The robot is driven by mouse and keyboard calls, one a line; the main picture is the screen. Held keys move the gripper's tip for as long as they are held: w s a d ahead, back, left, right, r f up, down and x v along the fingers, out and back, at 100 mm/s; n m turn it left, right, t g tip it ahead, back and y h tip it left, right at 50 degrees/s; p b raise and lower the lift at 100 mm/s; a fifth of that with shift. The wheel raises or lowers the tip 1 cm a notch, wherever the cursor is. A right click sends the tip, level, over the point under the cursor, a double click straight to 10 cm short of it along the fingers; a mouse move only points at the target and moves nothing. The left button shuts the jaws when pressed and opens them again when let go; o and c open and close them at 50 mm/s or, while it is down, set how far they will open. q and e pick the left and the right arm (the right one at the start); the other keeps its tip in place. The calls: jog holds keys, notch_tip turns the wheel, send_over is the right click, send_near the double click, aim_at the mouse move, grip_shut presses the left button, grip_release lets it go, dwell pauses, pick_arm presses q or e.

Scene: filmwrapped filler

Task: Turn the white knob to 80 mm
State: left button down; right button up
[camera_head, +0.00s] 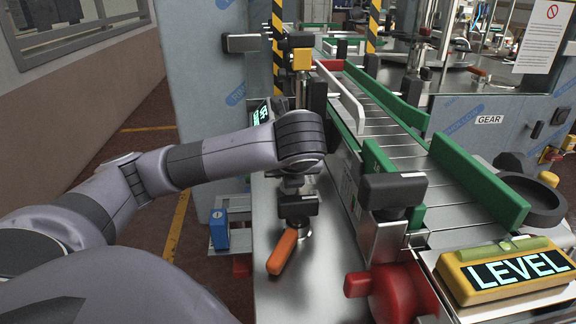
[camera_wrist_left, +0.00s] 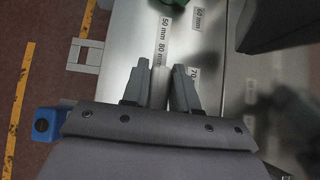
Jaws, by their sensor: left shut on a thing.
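My left gripper (camera_head: 292,183) is low over the metal machine top, under my wrist, which hides much of it from the head. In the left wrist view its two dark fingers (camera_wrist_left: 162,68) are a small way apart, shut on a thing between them. Only a pale patch shows there, so the white knob's outline and pointer cannot be made out. Printed labels lie on the metal around the fingertips: the 80 mm label (camera_wrist_left: 162,51) just ahead, the 50 mm label (camera_wrist_left: 165,27) beyond it, the 70 label (camera_wrist_left: 192,71) at right and the 60 mm label (camera_wrist_left: 198,19) farther up.
An orange handle (camera_head: 283,251) lies in front of the gripper in the head view. A blue box (camera_head: 219,230) is at left. The conveyor (camera_head: 385,130) with green guides, a red knob (camera_head: 400,290) and a yellow LEVEL display (camera_head: 505,272) are at right.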

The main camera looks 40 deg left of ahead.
pick_arm(q)
jog(key=c, duration=1)
grip_release()
jog(key=shift+o, duration=0.2)
jog(key=shift+s+d+r+p, duration=0.15)
jog(key=shift+d+r+p, duration=0.1)
jog(key=shift+r+p, duration=0.3)
jog(key=p+v, duration=0.3)
jog(key=p, duration=0.1)
jog(key=shift+s+d+r, duration=0.1)
jog(key=shift+r, duration=0.15)
jog(key=shift+p+v, duration=1)
jog(key=shift+v, duration=0.1)
jog(key=shift+s+d+f, duration=0.15)
jog(key=shift+d, duration=0.05)
